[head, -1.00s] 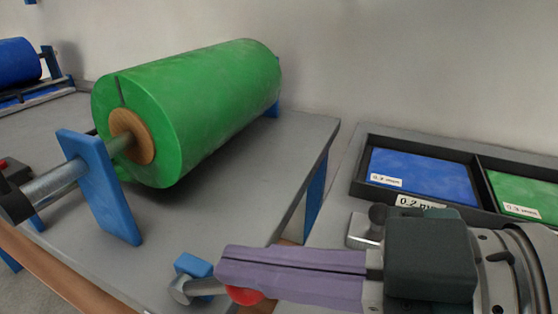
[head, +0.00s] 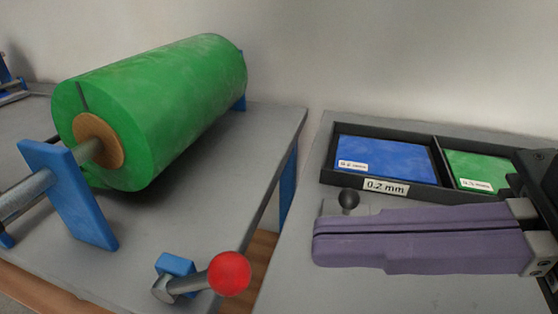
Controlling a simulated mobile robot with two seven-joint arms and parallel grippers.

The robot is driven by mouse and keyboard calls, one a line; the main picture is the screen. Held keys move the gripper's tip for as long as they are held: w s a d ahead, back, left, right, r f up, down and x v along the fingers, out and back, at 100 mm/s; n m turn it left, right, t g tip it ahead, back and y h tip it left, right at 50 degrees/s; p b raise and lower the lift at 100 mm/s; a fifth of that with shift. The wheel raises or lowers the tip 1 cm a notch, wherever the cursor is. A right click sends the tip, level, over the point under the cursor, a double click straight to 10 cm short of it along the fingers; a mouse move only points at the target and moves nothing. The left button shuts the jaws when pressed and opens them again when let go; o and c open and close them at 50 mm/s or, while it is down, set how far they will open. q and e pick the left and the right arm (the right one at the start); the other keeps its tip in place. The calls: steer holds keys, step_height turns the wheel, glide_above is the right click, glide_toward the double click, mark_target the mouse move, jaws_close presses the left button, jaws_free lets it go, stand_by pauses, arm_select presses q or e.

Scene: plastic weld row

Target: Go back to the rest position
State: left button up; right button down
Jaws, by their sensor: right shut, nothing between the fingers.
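My right gripper (head: 316,243) reaches in from the right edge in the head view. Its long purple fingers lie together, shut and empty, pointing left over the right-hand table. The fingertips are to the right of a lever with a red ball knob (head: 230,273) and apart from it. The lever is on a blue bracket (head: 175,264) at the front of the left table. My left gripper is not in view.
A green roll (head: 160,110) sits on a shaft between blue supports (head: 70,195) on the left table (head: 190,205). A black tray (head: 328,180) labelled 0.2 mm holds blue (head: 385,160) and green (head: 478,170) sheets. A gap separates the tables.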

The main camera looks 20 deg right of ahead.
steer(key=shift+r, duration=0.1)
stand_by(0.4)
steer(key=a+r+m+h+p, duration=0.1)
steer(key=a+r+h+p, duration=0.35)
steer(key=p, duration=0.65)
steer(key=s+d+r+m+g+h+p, duration=0.2)
steer(key=s+d+m+h+p, duration=0.15)
steer(key=d+m+p, duration=0.2)
steer(key=s+d+r+m+g+h+p, duration=0.2)
steer(key=s+d+m+g+h+p, duration=0.1)
steer(key=d+m+h+p, duration=0.3)
step_height(320, 180, up, 36)
steer(key=n+y+p, duration=0.1)
steer(key=p, duration=3.4)
steer(key=shift+w+d+f+p, duration=0.15)
steer(key=shift+w+d+p, duration=0.1)
steer(key=shift+d+p, duration=0.15)
